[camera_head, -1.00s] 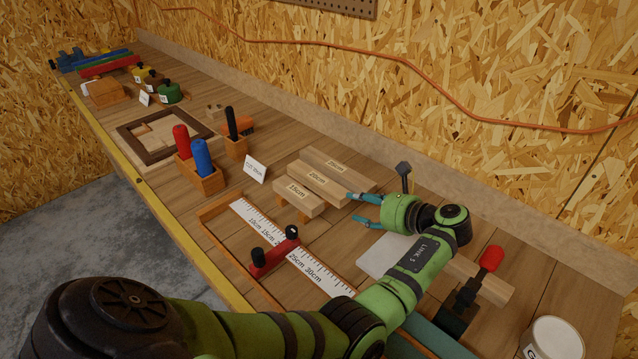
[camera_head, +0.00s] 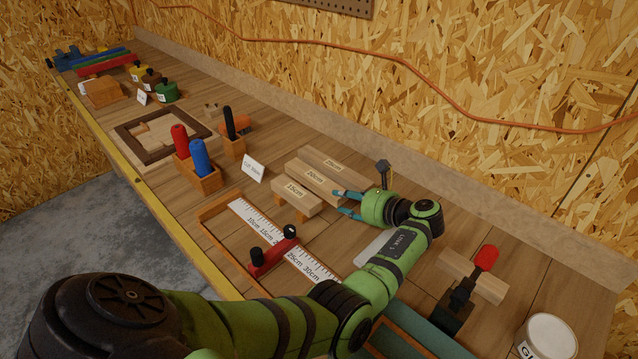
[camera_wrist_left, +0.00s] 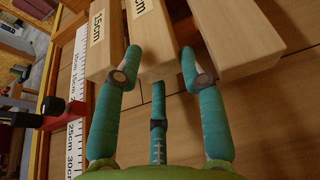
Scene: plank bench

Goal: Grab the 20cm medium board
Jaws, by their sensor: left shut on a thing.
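The 20cm board (camera_head: 318,181) is the middle one of three pale wooden boards lying side by side, between the 15cm board (camera_head: 297,197) and the 25cm board (camera_head: 338,168). My left gripper (camera_head: 341,202) is at the board's near right end. In the left wrist view the teal fingers (camera_wrist_left: 157,78) are shut on the 20cm board (camera_wrist_left: 152,45), one on each side of its end, with a third finger below. The 15cm board (camera_wrist_left: 106,40) is close beside the left finger, and the 25cm board (camera_wrist_left: 238,35) is beside the right finger. My right gripper is out of view.
A ruler (camera_head: 262,221) in an orange-edged frame with a red stop (camera_head: 272,257) lies in front of the boards. A red-handled clamp (camera_head: 486,258) and white tub (camera_head: 548,337) are right.

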